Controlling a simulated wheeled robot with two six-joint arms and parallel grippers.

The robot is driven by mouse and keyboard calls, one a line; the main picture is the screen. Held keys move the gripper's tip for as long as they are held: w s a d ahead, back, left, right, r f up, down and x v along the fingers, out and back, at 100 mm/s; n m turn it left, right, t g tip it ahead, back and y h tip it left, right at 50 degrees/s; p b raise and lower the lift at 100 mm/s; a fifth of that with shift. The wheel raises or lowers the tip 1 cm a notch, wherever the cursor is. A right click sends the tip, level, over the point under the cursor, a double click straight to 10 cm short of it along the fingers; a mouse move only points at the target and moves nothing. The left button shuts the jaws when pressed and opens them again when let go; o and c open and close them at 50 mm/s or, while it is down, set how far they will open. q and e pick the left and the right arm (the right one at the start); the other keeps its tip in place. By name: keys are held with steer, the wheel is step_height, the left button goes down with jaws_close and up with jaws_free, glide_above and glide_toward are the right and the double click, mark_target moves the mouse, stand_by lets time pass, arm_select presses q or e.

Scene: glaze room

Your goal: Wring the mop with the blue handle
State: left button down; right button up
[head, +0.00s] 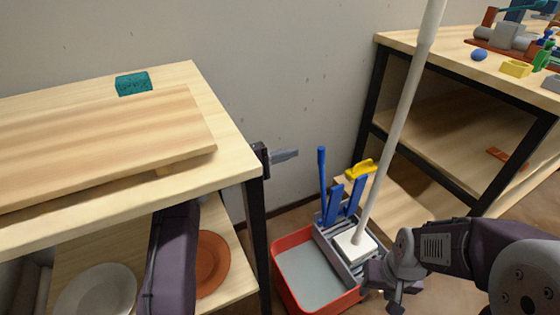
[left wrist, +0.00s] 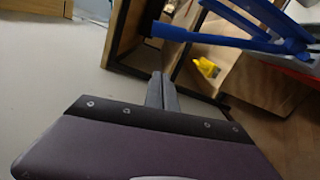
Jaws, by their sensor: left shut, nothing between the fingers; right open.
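A red bucket (head: 290,290) with a grey wringer (head: 335,255) stands on the floor. A mop with a long pale pole (head: 400,125) leans up to the right, its white head (head: 355,245) on the wringer. A blue handle (head: 321,170) rises from the wringer; blue parts (left wrist: 235,35) also cross the top right of the left wrist view. My left gripper (head: 290,154) is shut and empty, left of and above the blue handle, apart from it; its fingers show in the left wrist view (left wrist: 162,90). My right gripper (head: 382,290) is open beside the bucket's right side, near the mop head.
A wooden table (head: 235,165) with a board and a teal block (head: 133,83) fills the left; plates lie on its shelf. A shelved bench (head: 400,42) with small parts stands right. A yellow grip (head: 361,169) sits by the wringer. The grey wall is close behind.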

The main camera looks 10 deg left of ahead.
arm_select(q)
steer(key=d+b, duration=0.1)
steer(key=d, duration=0.2)
steer(key=s+d+b, duration=0.1)
steer(key=d, duration=0.1)
steer(key=shift+d+r+b, duration=0.3)
steer(key=shift+d+r, duration=0.05)
steer(key=shift+r, duration=0.05)
arm_select(e)
step_height(320, 180, down, 3)
steer(key=shift+f, duration=0.2)
steer(key=shift+f, duration=0.1)
